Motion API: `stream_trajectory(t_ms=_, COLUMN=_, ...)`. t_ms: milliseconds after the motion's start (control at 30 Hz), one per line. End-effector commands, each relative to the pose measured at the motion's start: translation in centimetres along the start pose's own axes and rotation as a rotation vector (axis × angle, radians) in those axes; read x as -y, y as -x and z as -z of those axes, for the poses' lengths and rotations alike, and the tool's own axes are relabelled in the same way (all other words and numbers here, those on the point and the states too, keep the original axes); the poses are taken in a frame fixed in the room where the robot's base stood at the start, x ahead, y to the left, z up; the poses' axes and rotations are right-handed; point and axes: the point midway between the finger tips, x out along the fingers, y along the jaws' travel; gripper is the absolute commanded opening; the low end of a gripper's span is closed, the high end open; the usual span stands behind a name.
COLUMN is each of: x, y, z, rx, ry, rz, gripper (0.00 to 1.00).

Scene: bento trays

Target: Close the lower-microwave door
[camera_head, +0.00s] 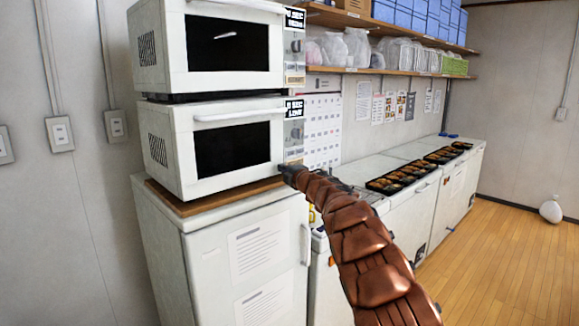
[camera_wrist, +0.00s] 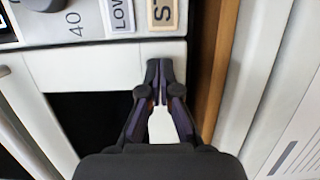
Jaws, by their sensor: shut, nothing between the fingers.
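The lower microwave (camera_head: 158,155) is white and boxy, with its door (camera_head: 232,148) facing me. The door has a dark window and a white handle (camera_head: 238,116) along its top. The door looks flush or nearly flush with the body; I cannot tell whether a slight gap is left. My gripper (camera_head: 284,171) is at the door's lower right corner, beside the control panel (camera_head: 294,134). In the wrist view my gripper (camera_wrist: 160,66) has its fingertips together over the white door frame (camera_wrist: 105,65), near the seam with the panel. Contact is unclear.
The upper microwave (camera_head: 160,45) stands directly above. The lower one rests on a wooden board (camera_head: 215,201) on a white cabinet (camera_head: 180,265). A shelf (camera_head: 400,70) with bags runs right. Counters with bento trays (camera_head: 390,184) stand behind my arm. Wooden floor (camera_head: 500,270) is open at right.

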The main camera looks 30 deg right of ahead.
Motion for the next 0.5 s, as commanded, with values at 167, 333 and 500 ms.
stream_trajectory(t_ms=167, x=-0.19, y=-0.49, z=-0.24, rx=0.005, ry=0.000, rz=0.000, gripper=0.00)
stream_trajectory(t_ms=333, x=-0.22, y=-0.68, z=-0.35, rx=0.008, ry=0.000, rz=-0.002, gripper=0.00)
stream_trajectory(t_ms=500, x=-0.32, y=-0.69, z=-0.40, rx=0.009, ry=0.000, rz=-0.004, gripper=0.00)
